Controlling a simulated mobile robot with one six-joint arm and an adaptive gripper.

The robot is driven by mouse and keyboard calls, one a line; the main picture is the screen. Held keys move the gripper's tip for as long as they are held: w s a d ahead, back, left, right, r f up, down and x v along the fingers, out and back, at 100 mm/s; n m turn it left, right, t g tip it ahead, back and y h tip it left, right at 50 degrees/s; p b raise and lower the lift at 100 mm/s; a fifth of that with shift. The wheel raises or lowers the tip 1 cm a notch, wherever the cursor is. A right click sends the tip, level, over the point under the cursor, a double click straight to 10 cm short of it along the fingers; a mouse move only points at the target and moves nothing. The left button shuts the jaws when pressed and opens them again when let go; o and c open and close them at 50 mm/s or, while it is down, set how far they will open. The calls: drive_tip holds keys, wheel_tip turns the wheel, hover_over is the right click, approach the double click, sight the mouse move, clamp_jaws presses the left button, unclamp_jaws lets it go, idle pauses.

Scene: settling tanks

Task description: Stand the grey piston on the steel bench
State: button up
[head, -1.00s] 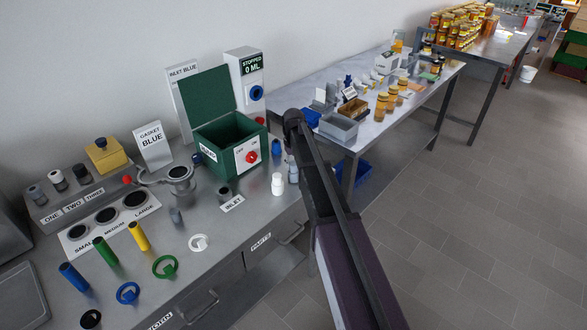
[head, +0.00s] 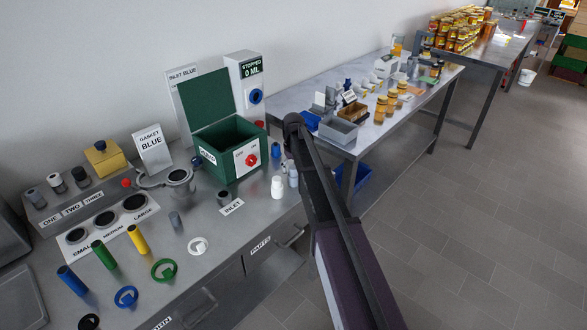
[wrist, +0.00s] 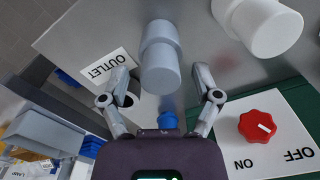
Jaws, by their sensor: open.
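A grey stepped cylinder (wrist: 160,62), which I take for the grey piston, appears upright in the wrist view, its near end between my fingertips. My gripper (wrist: 164,82) is open, with one finger on each side and a gap to it. In the head view a grey piece (head: 293,177) stands beside a white bottle (head: 277,187) on the steel bench (head: 235,250), partly behind my arm. I cannot tell for certain which is the piston. My gripper is hidden in the head view.
A green pump box (head: 226,147) with a red knob (wrist: 258,126) is close to my gripper. A white stepped piece (wrist: 262,22) and a blue piece (wrist: 168,121) are also near. An OUTLET label (wrist: 107,67) lies left. The front bench area holds coloured cylinders and rings.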

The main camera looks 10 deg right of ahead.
drive_tip(key=shift+r, duration=0.2)
wheel_tip(320, 180, up, 12)
drive_tip(key=p, duration=1.2)
drive_tip(key=shift+f, duration=0.1)
idle(0.6)
drive_tip(key=s+m, duration=0.2)
drive_tip(key=s, duration=2.8)
drive_tip(key=shift+s, duration=0.2)
drive_tip(key=shift+a, duration=0.1)
